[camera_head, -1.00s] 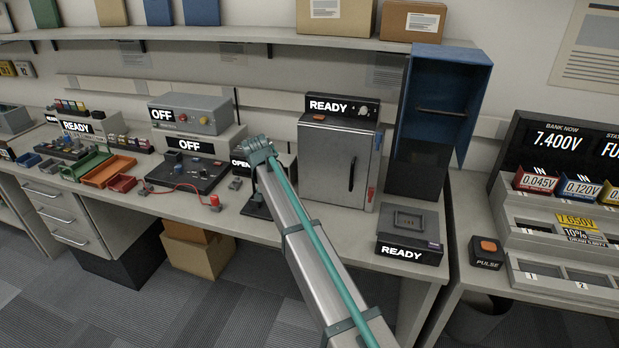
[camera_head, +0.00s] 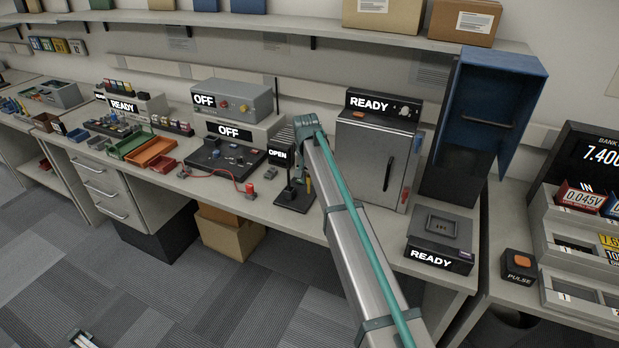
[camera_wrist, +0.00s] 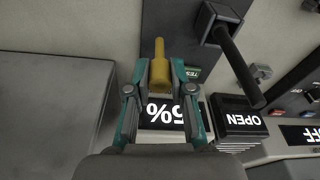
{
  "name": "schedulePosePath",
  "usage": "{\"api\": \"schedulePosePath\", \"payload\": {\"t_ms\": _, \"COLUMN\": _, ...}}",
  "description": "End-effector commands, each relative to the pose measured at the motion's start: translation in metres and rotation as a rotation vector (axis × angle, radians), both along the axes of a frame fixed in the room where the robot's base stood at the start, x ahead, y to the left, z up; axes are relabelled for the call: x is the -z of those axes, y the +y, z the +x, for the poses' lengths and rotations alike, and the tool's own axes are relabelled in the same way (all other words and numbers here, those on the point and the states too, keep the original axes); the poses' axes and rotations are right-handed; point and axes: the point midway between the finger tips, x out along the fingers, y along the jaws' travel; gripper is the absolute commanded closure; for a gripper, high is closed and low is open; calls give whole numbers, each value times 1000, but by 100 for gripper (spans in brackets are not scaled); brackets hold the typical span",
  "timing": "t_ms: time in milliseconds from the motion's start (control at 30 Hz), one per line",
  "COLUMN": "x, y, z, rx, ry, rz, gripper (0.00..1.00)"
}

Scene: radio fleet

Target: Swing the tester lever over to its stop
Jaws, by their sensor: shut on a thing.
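The tester lever shows in the wrist view as a yellow handle (camera_wrist: 159,68) between my two teal fingers. My gripper (camera_wrist: 154,86) is shut on this handle. In the head view my gripper (camera_head: 306,150) is above the bench, between the small OPEN sign (camera_head: 278,153) and the grey READY cabinet; the arm hides part of the tester. The lever's stop cannot be made out.
A black bar handle (camera_wrist: 236,62) stands close to the right of my fingers in the wrist view. The grey READY cabinet (camera_head: 372,160) is close on the right. A black test board (camera_head: 225,168) with a red lead is on the left. A READY box (camera_head: 440,238) sits near the front edge.

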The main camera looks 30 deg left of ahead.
Motion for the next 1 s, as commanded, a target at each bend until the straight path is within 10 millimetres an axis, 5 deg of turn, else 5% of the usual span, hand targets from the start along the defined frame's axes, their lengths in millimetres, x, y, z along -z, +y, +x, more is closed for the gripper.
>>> {"api": "schedulePosePath", "payload": {"t_ms": 167, "x": 0, "y": 0, "z": 0, "rx": 1, "ry": 1, "rz": 0, "gripper": 53}}
{"api": "schedulePosePath", "payload": {"t_ms": 567, "x": -4, "y": 0, "z": 0, "rx": 1, "ry": -1, "rz": 0, "gripper": 52}}
{"api": "schedulePosePath", "payload": {"t_ms": 1000, "x": -75, "y": -3, "z": -11, "rx": 1, "ry": -2, "rz": 2, "gripper": 52}}
